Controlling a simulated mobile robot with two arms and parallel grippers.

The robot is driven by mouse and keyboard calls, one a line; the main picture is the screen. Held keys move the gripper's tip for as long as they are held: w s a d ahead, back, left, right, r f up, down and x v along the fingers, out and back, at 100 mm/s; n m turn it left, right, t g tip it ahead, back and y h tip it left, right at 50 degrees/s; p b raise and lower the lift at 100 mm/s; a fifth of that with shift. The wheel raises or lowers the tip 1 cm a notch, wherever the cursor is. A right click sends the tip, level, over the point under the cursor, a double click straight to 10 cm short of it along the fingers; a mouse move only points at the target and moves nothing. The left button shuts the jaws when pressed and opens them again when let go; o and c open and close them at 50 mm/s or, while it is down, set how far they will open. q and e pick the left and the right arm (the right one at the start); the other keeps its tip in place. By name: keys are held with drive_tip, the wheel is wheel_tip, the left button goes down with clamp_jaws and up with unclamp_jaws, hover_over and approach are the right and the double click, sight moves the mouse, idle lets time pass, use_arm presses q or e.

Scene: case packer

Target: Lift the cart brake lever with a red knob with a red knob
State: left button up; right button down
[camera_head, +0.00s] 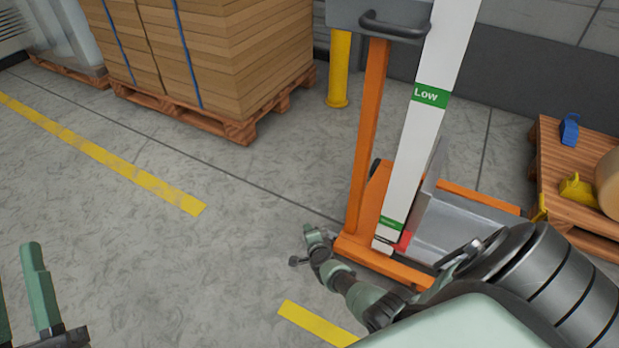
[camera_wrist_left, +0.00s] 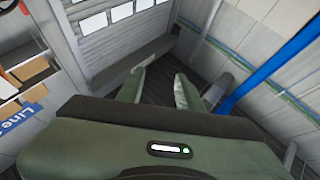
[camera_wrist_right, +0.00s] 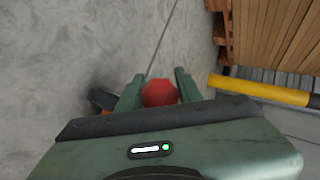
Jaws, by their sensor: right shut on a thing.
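The red knob (camera_wrist_right: 159,93) of the brake lever sits between the two fingers of my right gripper (camera_wrist_right: 158,86) in the right wrist view. That gripper is shut on it. In the head view my right gripper (camera_head: 308,247) is low, just left of the orange cart's (camera_head: 368,140) base; the knob cannot be made out there, and the lever's shaft is hidden. My left gripper (camera_wrist_left: 160,84) is open and empty, with its fingers apart. In the head view it shows at the lower left (camera_head: 42,290), far from the cart.
A pallet of stacked cardboard (camera_head: 225,50) stands at the back left, with a yellow post (camera_head: 339,70) beside it. A wooden pallet (camera_head: 555,165) with blue and yellow items is at the right. The floor left of the cart is clear, with yellow lines (camera_head: 100,153).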

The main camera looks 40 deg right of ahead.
drive_tip(key=shift+w+d+r, duration=0.2)
drive_tip(key=shift+r, duration=0.05)
drive_tip(key=c, duration=1)
unclamp_jaws()
drive_tip(key=shift+o, duration=0.3)
drive_tip(key=shift+s, duration=0.1)
drive_tip(key=shift+s+a, duration=0.1)
drive_tip(key=shift+a, duration=0.05)
drive_tip(key=shift+p+v, duration=0.9)
use_arm(q)
wheel_tip(320, 180, down, 12)
drive_tip(key=w+a+g+y+p, duration=0.1)
drive_tip(key=w+g+y, duration=0.15)
drive_tip(key=g, duration=0.45)
use_arm(e)
drive_tip(key=shift+v, duration=0.85)
use_arm(q)
drive_tip(key=s+a+f+g+y+p, duration=0.2)
drive_tip(key=s+a+f+g+p, duration=0.1)
drive_tip(key=s+f+g, duration=0.5)
wheel_tip(320, 180, down, 4)
drive_tip(key=shift+a+r+n, duration=0.2)
drive_tip(key=shift+a+n, duration=0.2)
use_arm(e)
drive_tip(key=v, duration=0.4)
